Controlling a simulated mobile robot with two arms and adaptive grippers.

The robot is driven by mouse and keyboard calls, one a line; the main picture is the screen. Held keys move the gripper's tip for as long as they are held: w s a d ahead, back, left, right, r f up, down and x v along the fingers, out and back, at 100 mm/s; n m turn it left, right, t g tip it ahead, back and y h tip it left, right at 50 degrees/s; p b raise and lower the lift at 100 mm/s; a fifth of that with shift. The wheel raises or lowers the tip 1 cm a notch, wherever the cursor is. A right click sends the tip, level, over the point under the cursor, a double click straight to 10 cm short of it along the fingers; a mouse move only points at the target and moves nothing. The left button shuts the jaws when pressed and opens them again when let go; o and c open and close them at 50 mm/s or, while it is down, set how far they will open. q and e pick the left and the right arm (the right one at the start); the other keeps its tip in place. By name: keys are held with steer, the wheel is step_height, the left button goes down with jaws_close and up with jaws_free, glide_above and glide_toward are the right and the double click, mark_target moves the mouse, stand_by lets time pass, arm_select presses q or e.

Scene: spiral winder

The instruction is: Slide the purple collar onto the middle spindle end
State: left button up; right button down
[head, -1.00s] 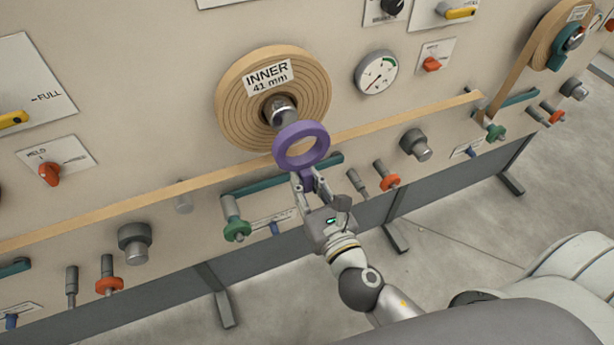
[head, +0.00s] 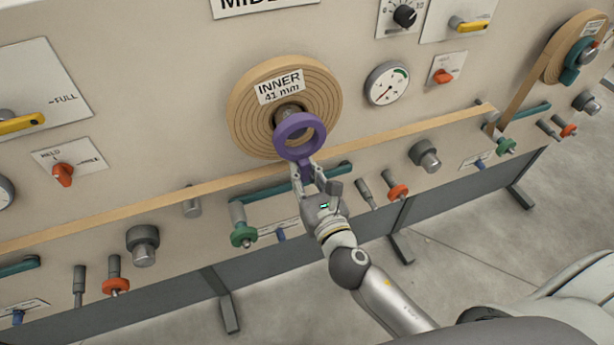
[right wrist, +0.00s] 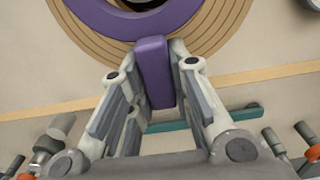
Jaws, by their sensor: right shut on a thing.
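The purple collar (head: 300,154) is a ring with a tab, in front of the middle spindle end (head: 289,112). My right gripper (head: 306,176) is shut on the collar's tab, below the ring. In the right wrist view the tab (right wrist: 155,72) stands between the two fingers and the ring (right wrist: 112,18) is cut by the top edge. The collar covers the lower part of the metal spindle end in the head view. I cannot tell whether the spindle tip is inside the ring. My left gripper is not in view.
A tan wound roll (head: 247,117) labelled "INNER 41 mm" surrounds the spindle. A tan strip (head: 120,215) runs across the panel below it. A green-knobbed lever (head: 243,235), a gauge (head: 387,84) and several red knobs stand out nearby. Bare floor lies at the lower right.

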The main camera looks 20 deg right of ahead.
mark_target(290, 145)
steer(key=w, duration=0.6)
steer(key=shift+a, duration=0.1)
stand_by(0.3)
steer(key=shift+f, duration=0.1)
steer(key=c, duration=1.3)
jaws_free()
steer(key=shift+o, duration=0.6)
steer(key=o, duration=0.4)
steer(key=shift+s, duration=0.1)
